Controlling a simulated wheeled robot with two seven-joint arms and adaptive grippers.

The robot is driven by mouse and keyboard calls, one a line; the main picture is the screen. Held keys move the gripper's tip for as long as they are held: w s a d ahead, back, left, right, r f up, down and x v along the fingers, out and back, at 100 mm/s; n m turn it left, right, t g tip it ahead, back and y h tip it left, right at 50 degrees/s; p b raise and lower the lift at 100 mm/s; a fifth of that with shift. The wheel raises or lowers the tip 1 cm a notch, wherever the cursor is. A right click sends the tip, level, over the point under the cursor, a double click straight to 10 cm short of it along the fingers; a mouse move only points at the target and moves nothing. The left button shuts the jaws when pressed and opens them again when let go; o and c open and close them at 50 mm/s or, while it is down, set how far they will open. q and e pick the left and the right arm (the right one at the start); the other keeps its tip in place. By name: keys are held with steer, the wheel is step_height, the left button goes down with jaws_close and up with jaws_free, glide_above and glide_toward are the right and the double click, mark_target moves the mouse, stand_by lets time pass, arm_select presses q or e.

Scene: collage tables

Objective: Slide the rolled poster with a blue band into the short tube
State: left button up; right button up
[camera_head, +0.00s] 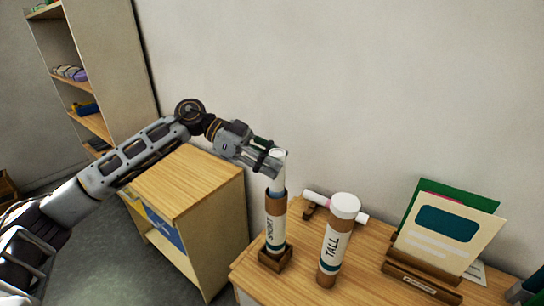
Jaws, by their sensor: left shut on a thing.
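The tube stands upright in a small wooden holder (275,260). My right gripper is not in view.
A tube labelled TALL (336,243), with a white top, stands to the right. A white roll (350,208) lies behind it. A wooden stand (422,283) holds cards at the right of the table (345,290). A cabinet (190,180) and shelves are at the left.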

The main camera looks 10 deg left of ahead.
arm_select(q)
steer(key=shift+f, duration=0.8)
steer(key=o, duration=1.2)
steer(key=shift+c, duration=0.2)
steer(key=v, duration=1.2)
steer(key=shift+f, duration=0.15)
stand_by(0.4)
